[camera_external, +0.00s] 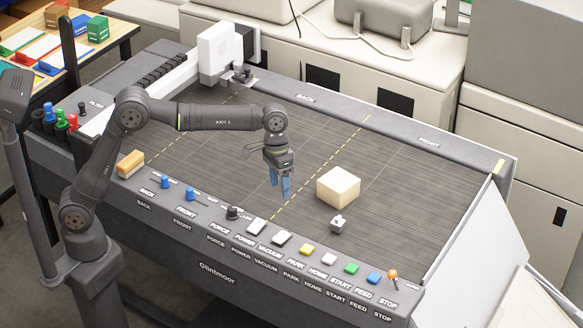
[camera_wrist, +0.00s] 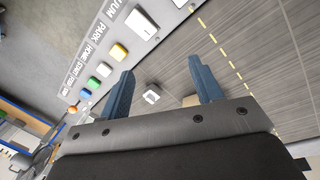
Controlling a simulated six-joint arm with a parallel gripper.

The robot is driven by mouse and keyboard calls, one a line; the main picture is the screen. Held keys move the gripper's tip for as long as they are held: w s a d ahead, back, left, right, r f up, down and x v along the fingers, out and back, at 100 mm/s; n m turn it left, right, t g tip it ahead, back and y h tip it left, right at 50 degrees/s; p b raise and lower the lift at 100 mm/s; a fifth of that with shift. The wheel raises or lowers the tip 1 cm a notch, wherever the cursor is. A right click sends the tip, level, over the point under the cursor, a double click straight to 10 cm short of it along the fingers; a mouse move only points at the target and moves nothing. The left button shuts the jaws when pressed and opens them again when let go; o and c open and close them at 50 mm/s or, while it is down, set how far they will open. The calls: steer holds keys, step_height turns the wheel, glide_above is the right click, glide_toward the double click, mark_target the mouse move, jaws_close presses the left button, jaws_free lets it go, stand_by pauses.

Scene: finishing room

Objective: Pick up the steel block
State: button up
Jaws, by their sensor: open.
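A small light-grey block with a dark spot on top (camera_external: 338,224), which looks like the steel block, sits on the dark slatted table bed near its front edge. It also shows in the wrist view (camera_wrist: 151,97) as a small pale block, seen between my two fingers. My gripper (camera_external: 280,189) hangs over the bed to the left of the block, with its blue fingers pointing down. In the wrist view my gripper (camera_wrist: 161,67) has its fingers wide apart, with nothing held between them. The block stands apart from the fingers.
A larger cream block (camera_external: 338,188) stands just behind the small grey block; part of it shows in the wrist view (camera_wrist: 190,101). A control panel with several knobs and buttons (camera_external: 282,238) runs along the front edge. A wood-coloured block (camera_external: 131,163) lies at left. The bed's right side is clear.

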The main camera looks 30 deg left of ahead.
steer(key=w+d+r+m+t+h, duration=0.1)
steer(key=w+d+m+h, duration=0.2)
steer(key=w+d+m, duration=0.6)
steer(key=m, duration=0.3)
glide_toward(338, 217)
steer(key=x, duration=0.5)
steer(key=shift+s+a+f, duration=0.2)
steer(key=shift+f, duration=0.3)
steer(key=shift+w+d+x, duration=0.1)
steer(key=shift+d+x, duration=0.05)
steer(key=shift+x, duration=1.45)
steer(key=shift+w+d+x, duration=0.1)
steer(key=shift+d+x, duration=0.1)
steer(key=shift+x, duration=1.4)
steer(key=shift+r, duration=0.15)
steer(key=c, duration=1.2)
steer(key=shift+r, duration=0.15)
